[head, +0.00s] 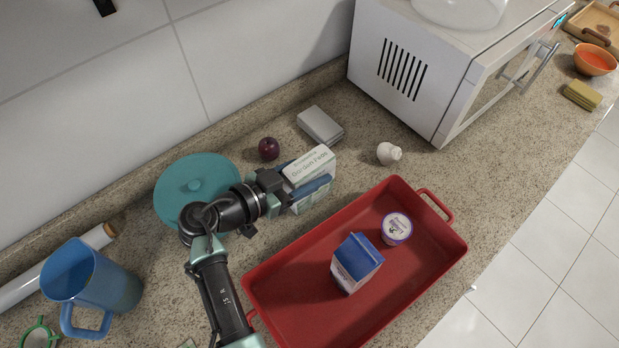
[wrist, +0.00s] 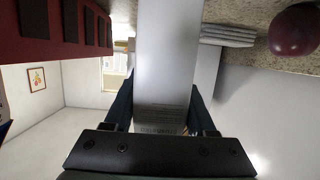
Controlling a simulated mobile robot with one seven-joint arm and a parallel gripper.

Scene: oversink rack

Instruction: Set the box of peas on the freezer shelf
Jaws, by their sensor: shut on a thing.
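The box of peas (head: 310,167) is white with green lettering, "Garden Peas". It stands upright at the counter, behind the red tray. My gripper (head: 306,187) is shut on it, with a finger along each side. In the wrist view the box (wrist: 168,60) fills the middle between the two fingers (wrist: 165,110). Whether its base touches the counter I cannot tell. No freezer shelf shows in either view.
A microwave (head: 400,65) stands behind right.

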